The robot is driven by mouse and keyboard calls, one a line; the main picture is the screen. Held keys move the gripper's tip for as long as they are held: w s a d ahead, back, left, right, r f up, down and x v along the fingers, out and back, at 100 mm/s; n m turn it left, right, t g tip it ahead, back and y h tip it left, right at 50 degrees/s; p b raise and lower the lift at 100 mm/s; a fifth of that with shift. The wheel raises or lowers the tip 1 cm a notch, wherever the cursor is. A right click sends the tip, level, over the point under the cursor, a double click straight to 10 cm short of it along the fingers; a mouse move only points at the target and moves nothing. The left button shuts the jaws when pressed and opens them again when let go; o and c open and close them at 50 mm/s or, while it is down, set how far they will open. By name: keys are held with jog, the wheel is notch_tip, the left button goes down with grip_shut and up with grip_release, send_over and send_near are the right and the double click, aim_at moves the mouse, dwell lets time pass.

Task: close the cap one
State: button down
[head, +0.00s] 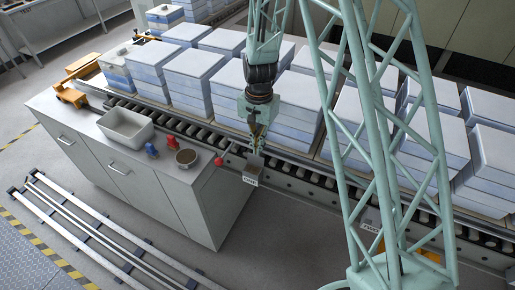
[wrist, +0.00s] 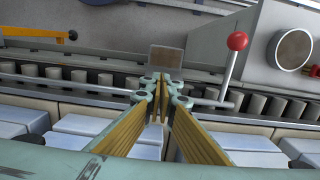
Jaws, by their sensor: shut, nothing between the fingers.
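A small grey metal box (head: 252,168) with a label on its front stands at the near edge of the roller conveyor. Its lettering is too small to read surely, so I cannot tell if it is cap one. In the wrist view a brownish rectangular plate (wrist: 167,59) lies just beyond my fingertips. My gripper (head: 255,148) points down just above the box, its fingers together and empty. In the wrist view its yellow-padded fingers (wrist: 160,84) meet close to the plate's near edge. I cannot tell whether they touch it. A second labelled piece (head: 370,222) sits farther right, partly behind my lattice frame.
A red-ball lever (head: 218,161) (wrist: 237,42) stands left of the box in the head view. Stacked white-blue blocks (head: 200,74) line the conveyor.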

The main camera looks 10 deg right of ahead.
jog(key=w+d+r+p, duration=0.2)
jog(key=w+r+p, duration=0.1)
jog(key=r, duration=0.6)
jog(key=shift+d+p, duration=0.2)
jog(key=shift+p, duration=0.2)
jog(key=shift+w, duration=0.1)
